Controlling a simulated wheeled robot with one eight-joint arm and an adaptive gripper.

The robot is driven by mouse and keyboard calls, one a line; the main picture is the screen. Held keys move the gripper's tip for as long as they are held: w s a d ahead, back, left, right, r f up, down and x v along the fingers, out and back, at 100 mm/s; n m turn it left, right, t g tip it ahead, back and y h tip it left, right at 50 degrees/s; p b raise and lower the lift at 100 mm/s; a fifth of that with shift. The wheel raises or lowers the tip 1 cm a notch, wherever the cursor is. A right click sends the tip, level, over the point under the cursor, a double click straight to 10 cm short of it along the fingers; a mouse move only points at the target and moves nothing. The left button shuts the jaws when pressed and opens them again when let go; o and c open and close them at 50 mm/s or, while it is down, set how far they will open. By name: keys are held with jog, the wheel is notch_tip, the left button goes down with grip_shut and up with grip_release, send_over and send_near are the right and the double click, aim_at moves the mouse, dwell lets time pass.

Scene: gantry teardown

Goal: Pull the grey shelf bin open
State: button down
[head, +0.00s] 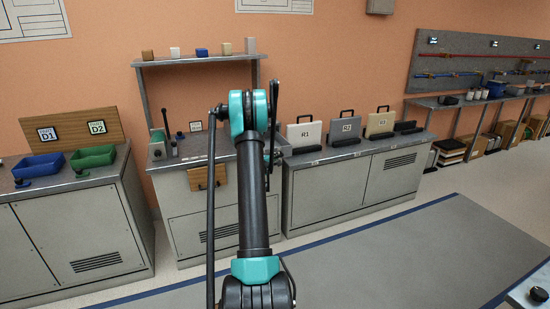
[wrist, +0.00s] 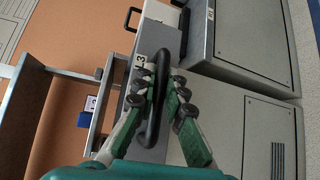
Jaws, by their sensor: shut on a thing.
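In the head view my arm hides the gripper and most of the bin, and how far the bin stands out cannot be told.
A bench (head: 212,154) with an overhead shelf (head: 195,60) stands behind my arm. To its right, a cabinet (head: 355,180) carries several cases with handles. Blue (head: 38,167) and green (head: 92,156) bins sit at the left. The floor in front is clear.

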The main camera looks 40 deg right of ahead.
jog(key=shift+a, duration=0.1)
jog(key=c, duration=1.6)
grip_release()
jog(key=shift+o, duration=0.2)
jog(key=v, duration=1.2)
